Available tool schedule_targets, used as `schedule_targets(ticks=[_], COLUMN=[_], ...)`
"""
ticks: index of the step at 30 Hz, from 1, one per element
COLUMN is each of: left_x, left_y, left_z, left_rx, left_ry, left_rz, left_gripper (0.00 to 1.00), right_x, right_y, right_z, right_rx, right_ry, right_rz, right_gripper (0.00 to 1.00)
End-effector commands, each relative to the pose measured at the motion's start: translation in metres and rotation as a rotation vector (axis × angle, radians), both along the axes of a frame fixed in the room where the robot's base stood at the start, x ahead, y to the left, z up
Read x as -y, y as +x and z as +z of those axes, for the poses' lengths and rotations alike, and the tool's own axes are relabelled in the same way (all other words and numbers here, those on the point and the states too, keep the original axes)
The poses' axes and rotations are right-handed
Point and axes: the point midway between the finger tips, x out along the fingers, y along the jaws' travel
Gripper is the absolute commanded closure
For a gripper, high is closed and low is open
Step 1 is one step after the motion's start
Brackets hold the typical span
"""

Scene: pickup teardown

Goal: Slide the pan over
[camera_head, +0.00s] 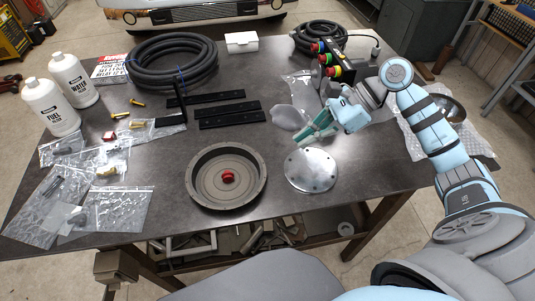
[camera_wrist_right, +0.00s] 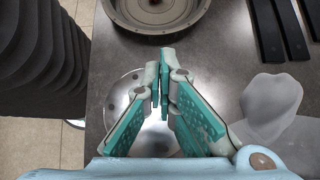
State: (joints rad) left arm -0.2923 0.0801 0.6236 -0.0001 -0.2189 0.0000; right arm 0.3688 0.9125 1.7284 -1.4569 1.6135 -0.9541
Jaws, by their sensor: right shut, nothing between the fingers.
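A round dark grey pan (camera_head: 205,190) sits on the table near its front edge in the head view. A small red part (camera_head: 228,176) lies in the pan's middle. The pan's near side also shows at the top of the right wrist view (camera_wrist_right: 160,14). My right gripper (camera_head: 307,137) is shut and empty, above the table to the right of the pan and apart from it. In the wrist view its teal fingertips (camera_wrist_right: 162,84) are together over a round metal plate (camera_wrist_right: 122,92). My left gripper is not in view.
The metal plate (camera_head: 311,170) lies just right of the pan. Three black strips (camera_head: 229,114) lie behind it. Plastic bags (camera_head: 120,208) and two white bottles (camera_head: 50,107) are at left, coiled hoses (camera_head: 172,60) at the back. Bare table separates the pan from the bags.

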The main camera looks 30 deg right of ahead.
Motion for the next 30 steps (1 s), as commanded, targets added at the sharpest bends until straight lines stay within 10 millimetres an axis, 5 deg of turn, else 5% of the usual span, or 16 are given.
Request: schedule_targets(ticks=[5,19,30], left_x=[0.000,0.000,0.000], left_y=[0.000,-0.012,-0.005], left_z=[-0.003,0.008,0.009], left_rx=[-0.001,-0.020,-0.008], left_ry=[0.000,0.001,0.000], left_rz=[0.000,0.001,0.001], left_gripper=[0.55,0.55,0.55], right_x=[-0.002,-0.058,-0.064], right_y=[0.000,0.015,0.017], right_z=[-0.011,-0.066,-0.075], right_rx=[-0.006,-0.006,-0.005], right_ry=[-0.019,-0.015,-0.018], right_rz=[0.009,0.008,0.007], right_gripper=[1.00,1.00,1.00])
